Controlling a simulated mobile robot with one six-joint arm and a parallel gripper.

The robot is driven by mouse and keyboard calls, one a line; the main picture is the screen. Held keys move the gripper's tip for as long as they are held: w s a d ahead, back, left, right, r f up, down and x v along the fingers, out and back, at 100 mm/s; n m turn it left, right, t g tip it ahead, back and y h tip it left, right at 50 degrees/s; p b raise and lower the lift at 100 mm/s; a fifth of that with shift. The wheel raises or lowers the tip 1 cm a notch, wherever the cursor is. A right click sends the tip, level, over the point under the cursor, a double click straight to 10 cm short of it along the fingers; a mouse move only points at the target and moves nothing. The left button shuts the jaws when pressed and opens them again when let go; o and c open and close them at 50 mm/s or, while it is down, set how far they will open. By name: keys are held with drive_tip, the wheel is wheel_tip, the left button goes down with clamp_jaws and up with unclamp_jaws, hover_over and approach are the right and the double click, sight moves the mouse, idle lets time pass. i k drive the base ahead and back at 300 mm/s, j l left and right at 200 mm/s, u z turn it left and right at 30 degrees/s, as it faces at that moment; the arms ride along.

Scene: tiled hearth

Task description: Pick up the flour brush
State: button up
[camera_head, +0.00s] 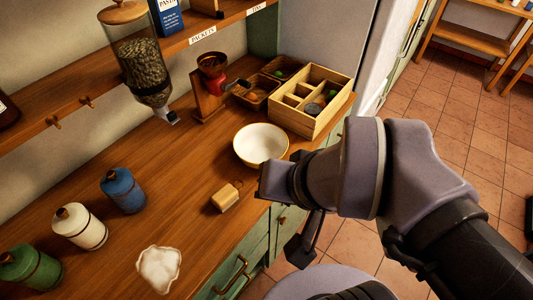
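A small pale wooden block-shaped thing, which looks like the flour brush (226,198), lies on the wooden counter in front of the white bowl. A small darker piece shows at its upper right; its bristles cannot be made out. My gripper (287,215) is at the counter's front edge, to the right of the brush and apart from it. Dark parts of it show at the end of my grey arm, one reaching down past the edge. Nothing is seen held, and how far its fingers are apart cannot be told.
A white bowl (261,145) stands behind the brush, with a divided wooden box (318,122) and a grinder (208,88) farther back. Blue (123,190), white (79,228) and green (29,267) canisters stand left. Counter left of the brush is clear.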

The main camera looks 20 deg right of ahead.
sight(225, 197)
drive_tip(key=u, duration=1.1)
drive_tip(key=i+l+z, duration=0.1)
drive_tip(key=l+z, duration=0.15)
drive_tip(key=z, duration=0.15)
drive_tip(key=k, duration=0.35)
drive_tip(key=i+j+z, duration=0.1)
drive_tip(key=i+j, duration=0.35)
drive_tip(key=j, duration=0.3)
drive_tip(key=z, duration=0.05)
